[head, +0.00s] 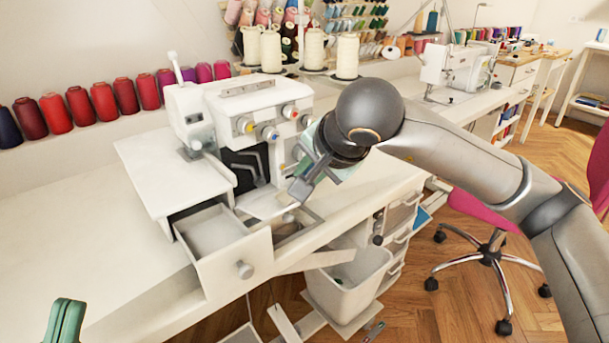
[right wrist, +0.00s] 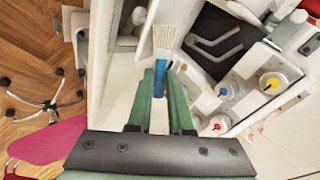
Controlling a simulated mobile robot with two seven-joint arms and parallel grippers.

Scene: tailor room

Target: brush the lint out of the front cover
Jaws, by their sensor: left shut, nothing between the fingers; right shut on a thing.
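The white sewing machine (head: 245,105) stands on the table, its dark inside (head: 245,165) exposed. An open white tray-like part with a round knob, apparently the front cover (head: 232,262), sticks out below it. I cannot make out lint. My right gripper (head: 303,190) is in front of the machine's right side, pointing down. In the right wrist view its green fingers (right wrist: 160,95) are shut on a brush with a blue handle (right wrist: 159,78) and pale bristles (right wrist: 165,37). Whether the bristles touch anything is unclear. My left gripper (head: 66,320) is shut and empty at the lower left.
Thread cones (head: 271,50) stand behind the machine, and red spools (head: 80,106) line the wall. A white bin (head: 345,285) hangs below the table's front edge. A pink chair (head: 485,210) stands at the right. The table's left part (head: 90,235) is clear.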

